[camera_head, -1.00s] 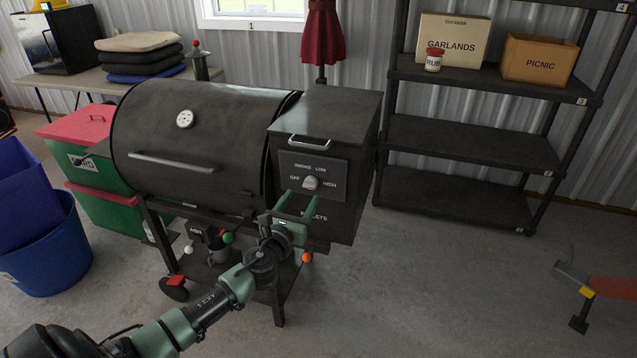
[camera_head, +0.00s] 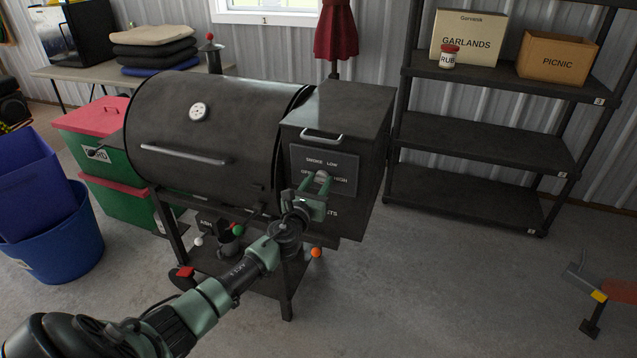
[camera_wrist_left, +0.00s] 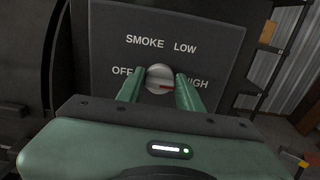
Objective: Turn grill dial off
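The grill dial is a round silver knob (camera_wrist_left: 160,78) on a dark panel (camera_wrist_left: 215,40) marked OFF, SMOKE, LOW and HIGH. Its red mark points right, toward HIGH. The panel is on the pellet box (camera_head: 345,115) at the right end of the black grill (camera_head: 215,130). My left gripper (camera_head: 316,180) is in front of the panel. In the left wrist view its green fingers (camera_wrist_left: 158,92) are open, one to each side of the knob, with gaps visible. In the head view the fingers partly cover the knob. My right gripper is not in view.
A handle (camera_head: 322,135) sticks out above the panel. Blue bins (camera_head: 50,240) and green boxes with red lids (camera_head: 95,120) stand left of the grill.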

